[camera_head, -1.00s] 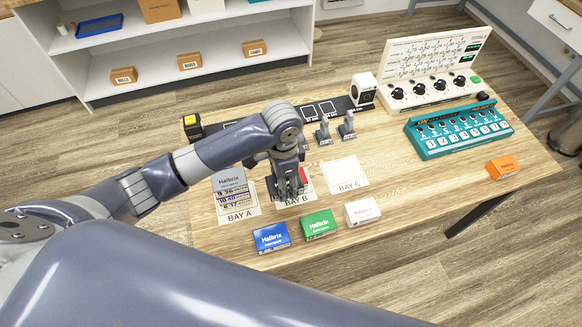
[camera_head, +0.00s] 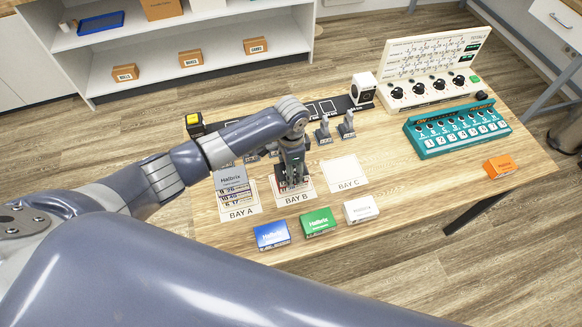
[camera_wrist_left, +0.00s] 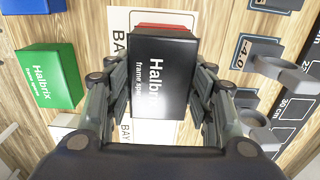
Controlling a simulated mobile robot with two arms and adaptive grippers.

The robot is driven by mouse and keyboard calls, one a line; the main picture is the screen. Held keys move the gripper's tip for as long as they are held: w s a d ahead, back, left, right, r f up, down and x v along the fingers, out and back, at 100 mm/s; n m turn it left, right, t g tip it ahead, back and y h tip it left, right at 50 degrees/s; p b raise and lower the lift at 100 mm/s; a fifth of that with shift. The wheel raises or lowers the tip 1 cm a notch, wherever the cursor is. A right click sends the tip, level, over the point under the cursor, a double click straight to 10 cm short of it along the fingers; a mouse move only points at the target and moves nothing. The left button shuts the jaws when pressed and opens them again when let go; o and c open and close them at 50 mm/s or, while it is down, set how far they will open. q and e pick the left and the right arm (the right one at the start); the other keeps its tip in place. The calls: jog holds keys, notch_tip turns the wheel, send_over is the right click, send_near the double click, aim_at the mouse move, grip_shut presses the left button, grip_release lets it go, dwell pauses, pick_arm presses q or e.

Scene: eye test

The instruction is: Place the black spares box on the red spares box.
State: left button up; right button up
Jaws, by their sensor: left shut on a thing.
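My left gripper (camera_head: 292,183) is over BAY B and shut on the black spares box. In the left wrist view the black box (camera_wrist_left: 161,75), lettered "Halbrix", sits between the fingers (camera_wrist_left: 160,100). The red spares box lies under it on the BAY B card (camera_head: 296,200); in the left wrist view a strip of the red box (camera_wrist_left: 160,28) shows past the black box's far end. Most of the red box is hidden. I cannot tell whether the two boxes touch. My right gripper is not in view.
Blue (camera_head: 272,235), green (camera_head: 318,222) and white (camera_head: 362,210) boxes stand along the front. A grey Halbrix item (camera_head: 229,178) is on BAY A. BAY C (camera_head: 345,172) is empty. A teal switch panel (camera_head: 458,130) and an orange box (camera_head: 499,167) are at the right.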

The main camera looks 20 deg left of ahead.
pick_arm(q)
jog(key=shift+f, duration=0.2)
jog(key=o, duration=1.1)
jog(key=shift+r, duration=0.6)
notch_tip(320, 180, up, 11)
jog(key=shift+r+b, duration=0.1)
jog(key=shift+b, duration=0.6)
